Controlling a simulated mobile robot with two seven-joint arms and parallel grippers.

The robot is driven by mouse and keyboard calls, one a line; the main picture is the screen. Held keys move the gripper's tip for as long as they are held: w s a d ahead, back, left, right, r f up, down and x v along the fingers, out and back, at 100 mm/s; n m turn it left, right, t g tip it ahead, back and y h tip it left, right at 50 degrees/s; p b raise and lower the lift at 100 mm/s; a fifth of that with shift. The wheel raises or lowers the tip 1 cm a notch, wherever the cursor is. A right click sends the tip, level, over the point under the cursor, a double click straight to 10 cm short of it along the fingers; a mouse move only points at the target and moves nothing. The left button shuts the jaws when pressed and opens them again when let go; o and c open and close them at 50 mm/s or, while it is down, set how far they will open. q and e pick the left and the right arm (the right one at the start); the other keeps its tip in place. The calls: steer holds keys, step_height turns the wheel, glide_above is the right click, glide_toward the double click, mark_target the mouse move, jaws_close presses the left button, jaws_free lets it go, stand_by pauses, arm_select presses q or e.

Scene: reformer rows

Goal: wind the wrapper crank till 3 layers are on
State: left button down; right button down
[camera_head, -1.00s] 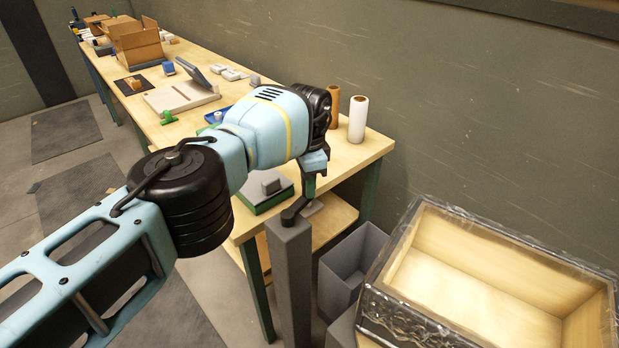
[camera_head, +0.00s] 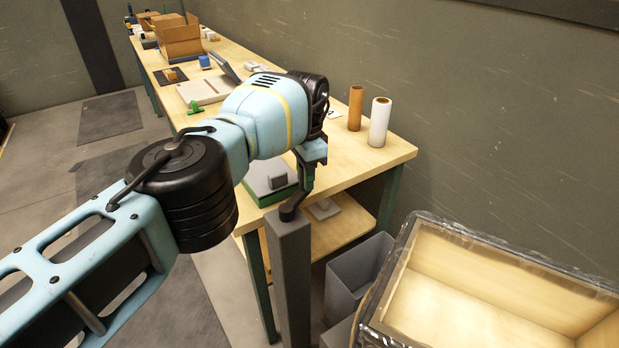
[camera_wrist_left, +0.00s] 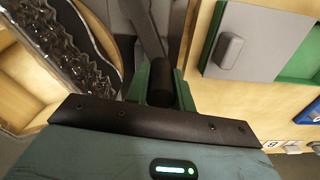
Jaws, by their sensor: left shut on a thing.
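The wrapper crank (camera_head: 291,211) is a short dark arm on top of a grey post (camera_head: 290,265) in front of the bench's near corner. My left gripper (camera_head: 303,187) is at the crank's handle. In the left wrist view, the green-edged fingers (camera_wrist_left: 160,92) are shut around the dark upright handle (camera_wrist_left: 160,82). The wooden crate (camera_head: 500,300) at the right has clear film around its upper sides; it also shows in the left wrist view (camera_wrist_left: 22,85). I cannot count the film layers. My right gripper is not in view.
The long wooden bench (camera_head: 345,170) carries a white roll (camera_head: 380,122), a brown roll (camera_head: 355,108), a green-and-grey box (camera_head: 272,177) and a cardboard box (camera_head: 178,40). A grey bin (camera_head: 355,270) stands between post and crate. Floor is clear left of the bench.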

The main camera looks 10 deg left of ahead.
arm_select(q)
steer(key=shift+w+a+r+n, duration=0.2)
steer(key=shift+a+n, duration=0.4)
steer(key=shift+n, duration=0.2)
steer(key=a+n, duration=0.1)
steer(key=n, duration=0.1)
steer(key=a+n+p, duration=0.1)
steer(key=a+n, duration=0.1)
steer(key=n, duration=0.1)
steer(key=shift+a+r, duration=0.2)
steer(key=c, duration=1.3)
jaws_free()
steer(key=shift+o, duration=0.5)
steer(key=shift+s+f, duration=0.1)
steer(key=shift+f, duration=0.1)
